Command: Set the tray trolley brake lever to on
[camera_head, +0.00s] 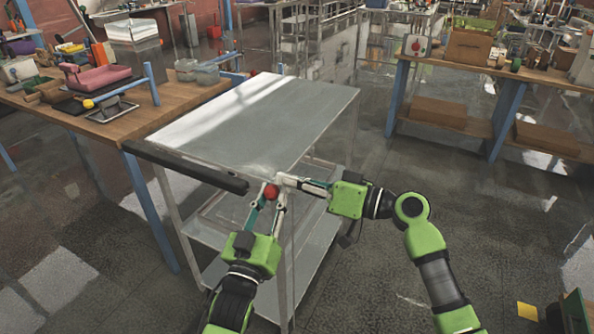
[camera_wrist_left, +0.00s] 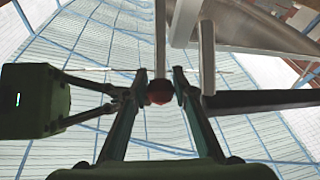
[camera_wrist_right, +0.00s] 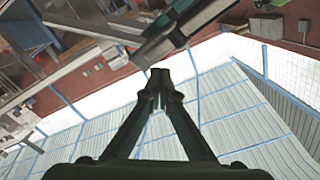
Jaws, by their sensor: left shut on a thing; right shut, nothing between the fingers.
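The tray trolley (camera_head: 270,115) has a grey flat top, lower shelves and a dark handle bar (camera_head: 185,166) along its near left edge. A red ball knob (camera_head: 271,191), the brake lever's end, is at the trolley's near corner; it also shows in the left wrist view (camera_wrist_left: 160,92) below a pale rod. My left gripper (camera_head: 269,198) is shut on the knob, a finger on each side. My right gripper (camera_head: 280,181) comes in from the right, close above the left fingers, and is shut and empty; its fingertips meet in the right wrist view (camera_wrist_right: 160,80). Brake markings are not visible.
Another bench (camera_head: 500,77) with boxes stands at the back right. The floor (camera_head: 440,180) right of the trolley is clear. My two grippers are very close together.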

